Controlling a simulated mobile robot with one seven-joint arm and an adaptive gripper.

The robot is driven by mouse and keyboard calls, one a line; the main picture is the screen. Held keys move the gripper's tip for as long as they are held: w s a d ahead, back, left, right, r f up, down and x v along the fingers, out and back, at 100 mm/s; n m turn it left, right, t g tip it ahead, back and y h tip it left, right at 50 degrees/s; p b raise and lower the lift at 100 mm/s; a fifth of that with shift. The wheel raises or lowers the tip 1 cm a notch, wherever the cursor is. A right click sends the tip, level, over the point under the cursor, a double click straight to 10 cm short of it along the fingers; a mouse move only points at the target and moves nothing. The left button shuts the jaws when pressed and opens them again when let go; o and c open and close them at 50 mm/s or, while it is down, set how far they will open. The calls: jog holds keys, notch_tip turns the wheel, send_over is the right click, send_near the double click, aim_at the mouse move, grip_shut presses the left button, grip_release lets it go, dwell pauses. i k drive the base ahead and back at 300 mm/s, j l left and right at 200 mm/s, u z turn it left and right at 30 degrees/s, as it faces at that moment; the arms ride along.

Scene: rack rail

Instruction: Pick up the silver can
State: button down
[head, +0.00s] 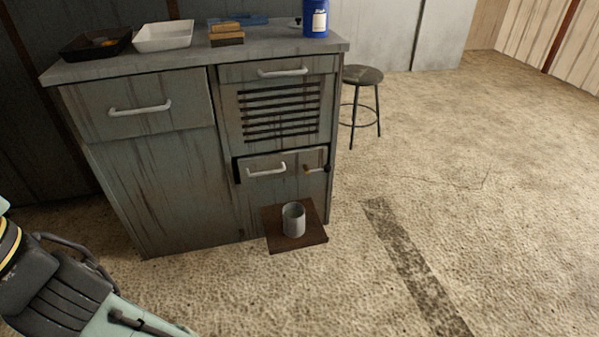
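The silver can (293,219) is a small grey-white cylinder with a dark, open-looking top. It stands upright on a low brown board (285,244) that sticks out at the foot of the grey cabinet. Nothing is touching the can from the sides. My arm shows at the lower left, well apart from the can. My gripper's fingertips are not visible in this view.
The weathered grey cabinet (160,190) stands right behind the can, with white drawer handles. On its top are a black tray (95,44), a white tray (164,36) and a blue bottle (315,18). A stool (362,76) stands to the right. The floor in front is clear.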

aim_at(293, 212)
jog(key=i+z, duration=0.2)
jog(key=z, duration=0.15)
jog(key=i+j+z, duration=0.1)
jog(key=z, duration=0.2)
jog(key=i+j+z, duration=0.4)
jog(key=j, duration=0.3)
jog(key=i, duration=0.05)
